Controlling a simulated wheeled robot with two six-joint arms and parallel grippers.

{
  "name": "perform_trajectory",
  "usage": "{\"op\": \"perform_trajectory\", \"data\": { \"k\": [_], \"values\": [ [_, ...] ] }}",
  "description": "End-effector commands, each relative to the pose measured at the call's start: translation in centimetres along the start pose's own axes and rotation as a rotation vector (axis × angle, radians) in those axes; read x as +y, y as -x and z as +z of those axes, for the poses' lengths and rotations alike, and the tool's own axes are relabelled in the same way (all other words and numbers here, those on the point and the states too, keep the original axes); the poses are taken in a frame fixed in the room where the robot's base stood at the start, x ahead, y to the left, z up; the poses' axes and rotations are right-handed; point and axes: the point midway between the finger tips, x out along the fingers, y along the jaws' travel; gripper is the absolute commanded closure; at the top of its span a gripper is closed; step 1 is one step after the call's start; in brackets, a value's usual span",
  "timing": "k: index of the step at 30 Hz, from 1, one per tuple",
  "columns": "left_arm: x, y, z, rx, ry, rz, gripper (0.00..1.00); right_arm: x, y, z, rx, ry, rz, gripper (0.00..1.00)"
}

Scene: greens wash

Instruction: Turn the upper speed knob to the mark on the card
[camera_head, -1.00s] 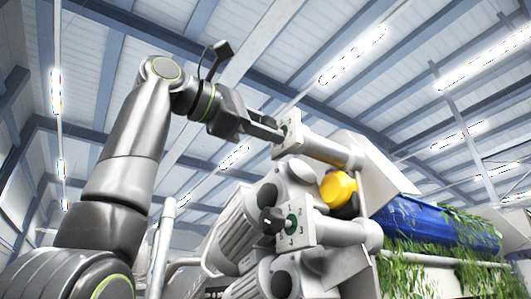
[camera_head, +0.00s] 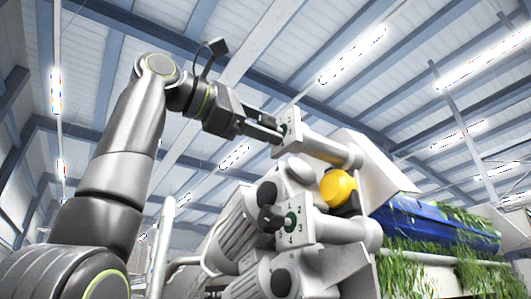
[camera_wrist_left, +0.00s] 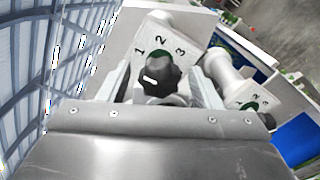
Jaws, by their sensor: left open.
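The upper speed knob (camera_wrist_left: 160,72) is black with a white pointer bar, on a green disc. Its pale dial plate (camera_wrist_left: 190,62) shows 1, 2 and 3 in the left wrist view. That plate (camera_head: 291,138) also shows in the head view, where the fingers mostly hide the knob. My left gripper (camera_head: 268,129) is open at the knob. In the left wrist view its fingers (camera_wrist_left: 162,84) stand on either side of the knob, with gaps visible. I cannot make out a card in either view. My right gripper is not in view.
A lower black knob (camera_head: 270,219) on a similar numbered plate (camera_head: 299,222) sits below, close to the upper one. A yellow round part (camera_head: 337,188) is beside the pipes. A blue trough (camera_head: 430,224) with greens is at the right. Open air lies left of the plates.

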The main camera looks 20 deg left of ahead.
Motion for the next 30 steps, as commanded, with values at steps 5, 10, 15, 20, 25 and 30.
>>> {"op": "perform_trajectory", "data": {
  "k": [5,10,15,20,25,30],
  "values": [
    [-0.2,3.6,-0.1,-0.001,-0.001,0.005,0.42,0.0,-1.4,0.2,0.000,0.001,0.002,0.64],
    [-0.2,8.0,-0.1,-0.002,0.000,0.004,0.42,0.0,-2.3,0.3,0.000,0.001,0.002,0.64],
    [-0.1,12.0,0.0,-0.003,0.001,0.004,0.42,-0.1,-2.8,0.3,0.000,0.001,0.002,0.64],
    [-0.1,14.7,-0.1,-0.001,0.001,0.002,0.42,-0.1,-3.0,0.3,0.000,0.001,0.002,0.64],
    [0.0,16.2,-0.1,0.000,0.001,0.000,0.42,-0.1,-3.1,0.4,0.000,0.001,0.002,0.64],
    [-0.1,16.5,-0.1,0.000,0.001,-0.001,0.42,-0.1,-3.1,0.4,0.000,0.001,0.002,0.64]
  ]
}}
